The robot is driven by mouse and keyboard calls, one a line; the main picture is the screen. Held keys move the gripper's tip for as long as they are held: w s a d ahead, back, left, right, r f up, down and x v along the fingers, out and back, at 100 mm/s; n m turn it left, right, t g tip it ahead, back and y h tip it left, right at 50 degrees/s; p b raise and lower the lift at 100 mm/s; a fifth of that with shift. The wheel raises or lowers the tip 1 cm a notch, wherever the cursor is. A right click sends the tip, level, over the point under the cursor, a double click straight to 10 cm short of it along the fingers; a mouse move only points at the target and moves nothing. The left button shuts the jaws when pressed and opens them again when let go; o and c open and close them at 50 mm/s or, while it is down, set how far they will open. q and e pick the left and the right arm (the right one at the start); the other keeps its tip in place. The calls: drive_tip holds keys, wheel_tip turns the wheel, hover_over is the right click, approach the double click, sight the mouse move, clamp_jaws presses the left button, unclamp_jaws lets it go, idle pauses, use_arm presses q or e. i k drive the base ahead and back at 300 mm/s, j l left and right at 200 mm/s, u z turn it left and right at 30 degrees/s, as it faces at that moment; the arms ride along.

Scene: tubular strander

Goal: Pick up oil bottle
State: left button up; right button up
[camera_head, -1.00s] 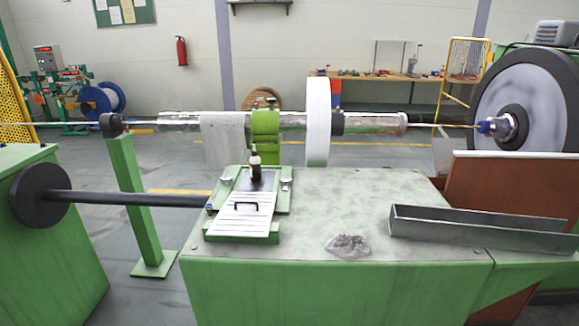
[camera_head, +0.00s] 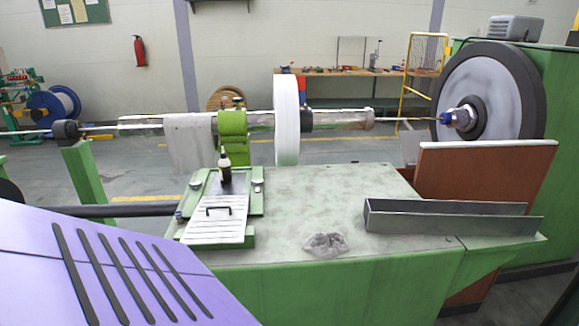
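The oil bottle (camera_head: 225,168) is a small dark bottle with a pale label and a narrow nozzle. It stands upright at the back of the small green frame with a ribbed plate (camera_head: 212,222), on the left part of the machine's table top. A metal roller with a bright green ring (camera_head: 232,137) lies just behind it. Nothing touches the bottle from the front in this view. Neither of my grippers shows in the head view.
The table top (camera_head: 340,195) is clear right of the bottle. A crumpled clear bag (camera_head: 325,243) lies near its front edge. A long metal channel (camera_head: 450,218) lies at the right, before a brown panel (camera_head: 480,175). A white disc (camera_head: 287,120) rises behind the table.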

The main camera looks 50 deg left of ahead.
sight(224, 166)
drive_tip(key=z, duration=0.4)
drive_tip(key=j+z, duration=0.1)
drive_tip(key=z, duration=0.25)
drive_tip(key=k+z, duration=0.1)
drive_tip(key=z, duration=0.7)
drive_tip(key=k+j+z, duration=0.1)
drive_tip(key=k, duration=0.15)
drive_tip(key=k+l+u, duration=0.1)
drive_tip(key=k+u, duration=0.65)
drive_tip(key=u, duration=0.25)
drive_tip(key=k+u, duration=0.15)
drive_tip(key=u, duration=0.25)
drive_tip(key=k+u, duration=0.15)
drive_tip(key=u, duration=0.25)
drive_tip(key=k+u, duration=0.1)
drive_tip(key=u, duration=0.3)
